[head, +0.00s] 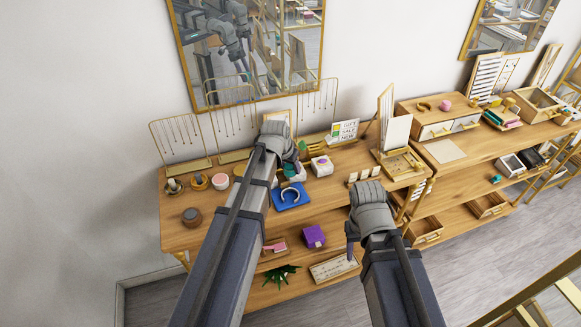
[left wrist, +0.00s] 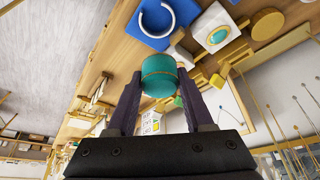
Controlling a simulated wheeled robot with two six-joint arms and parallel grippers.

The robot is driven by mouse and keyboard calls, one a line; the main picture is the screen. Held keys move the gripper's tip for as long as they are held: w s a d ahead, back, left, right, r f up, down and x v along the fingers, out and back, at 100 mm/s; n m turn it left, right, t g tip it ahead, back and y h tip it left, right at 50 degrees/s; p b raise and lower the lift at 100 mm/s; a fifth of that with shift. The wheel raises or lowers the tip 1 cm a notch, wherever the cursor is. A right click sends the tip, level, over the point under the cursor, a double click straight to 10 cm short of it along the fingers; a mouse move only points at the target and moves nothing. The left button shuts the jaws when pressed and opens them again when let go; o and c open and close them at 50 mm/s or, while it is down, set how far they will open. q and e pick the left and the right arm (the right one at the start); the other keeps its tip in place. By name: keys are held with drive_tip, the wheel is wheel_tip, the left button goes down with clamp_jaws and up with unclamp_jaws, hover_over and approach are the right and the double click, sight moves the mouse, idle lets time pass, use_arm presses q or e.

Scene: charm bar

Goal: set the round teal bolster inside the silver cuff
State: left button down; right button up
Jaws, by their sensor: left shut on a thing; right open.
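The silver cuff (head: 283,191) is an open ring lying on a blue square pad (head: 303,201) on the wooden table. The cuff (left wrist: 173,31) and blue pad (left wrist: 140,31) also show at the top of the left wrist view, apart from the bolster. In the head view my left gripper (head: 294,165) is just behind the cuff and mostly hides the bolster. My right gripper (head: 350,245) is open and empty, in front of the table.
Necklace racks and a sign (head: 345,131) line the back. Bare wood lies left of the pad.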

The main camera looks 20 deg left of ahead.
use_arm(q)
drive_tip(key=shift+f+b, duration=4.8)
drive_tip(key=shift+f, duration=0.15)
drive_tip(key=shift+f+b, duration=0.85)
drive_tip(key=shift+b, duration=0.05)
drive_tip(key=shift+s+d+f+b, duration=0.1)
drive_tip(key=shift+s+f+b, duration=0.3)
drive_tip(key=shift+b, duration=0.2)
drive_tip(key=shift+c, duration=2)
unclamp_jaws()
drive_tip(key=shift+o, duration=0.7)
drive_tip(key=shift+r, duration=0.1)
drive_tip(key=shift+o, duration=0.3)
drive_tip(key=shift+s+r+p, duration=0.1)
drive_tip(key=shift+r+p, duration=0.05)
drive_tip(key=shift+p, duration=0.15)
drive_tip(key=shift+r+p, duration=0.5)
drive_tip(key=shift+p, duration=0.2)
drive_tip(key=p+v, duration=0.6)
drive_tip(key=shift+r, duration=0.45)
